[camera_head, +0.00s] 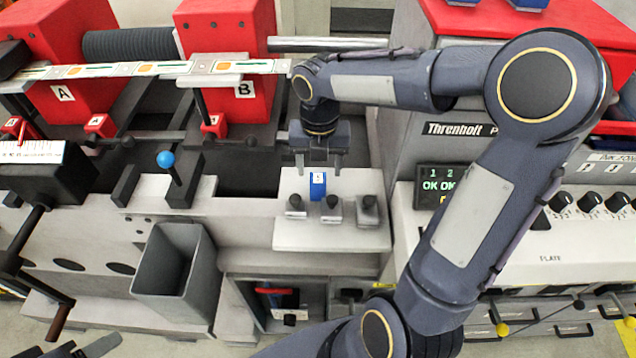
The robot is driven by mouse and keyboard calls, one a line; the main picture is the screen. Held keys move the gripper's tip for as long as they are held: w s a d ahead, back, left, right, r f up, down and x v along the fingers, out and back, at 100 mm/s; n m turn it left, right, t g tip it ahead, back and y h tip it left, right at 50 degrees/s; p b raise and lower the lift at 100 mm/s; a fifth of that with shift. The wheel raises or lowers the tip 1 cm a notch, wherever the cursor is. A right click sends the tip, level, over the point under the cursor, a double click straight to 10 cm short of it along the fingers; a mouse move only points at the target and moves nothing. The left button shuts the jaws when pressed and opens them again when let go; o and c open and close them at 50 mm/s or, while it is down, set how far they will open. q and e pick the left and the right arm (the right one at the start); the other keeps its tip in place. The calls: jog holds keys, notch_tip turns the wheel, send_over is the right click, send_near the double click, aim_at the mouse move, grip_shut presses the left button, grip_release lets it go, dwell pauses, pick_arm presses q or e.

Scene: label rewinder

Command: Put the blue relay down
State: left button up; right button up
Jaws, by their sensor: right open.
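The blue relay (317,187) stands upright on the pale ledge (300,236) at the front of the rewinder, just behind a row of dark knobs. It has a small white label on its face. My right gripper (318,168) points down right above the relay. Its two fingers are apart, with the relay's top at or just below the fingertips. I cannot tell whether either finger touches it. Part of what looks like my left gripper (90,348) shows at the bottom left edge, far from the relay, mostly cut off by the frame.
Dark knobs (332,208) stand close in front of the relay. A blue-balled lever (165,160) and an open grey bin (178,265) are to the left. Red blocks A (75,60) and B (228,100) carry the label strip. A grey Threnholt machine (400,150) stands on the right.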

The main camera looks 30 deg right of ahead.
aim_at(318, 175)
notch_tip(318, 175, down, 5)
jog(key=shift+a+f+p, duration=0.1)
jog(key=shift+p, duration=0.25)
jog(key=shift+c, duration=0.5)
jog(key=c, duration=1.1)
jog(key=shift+o, duration=0.2)
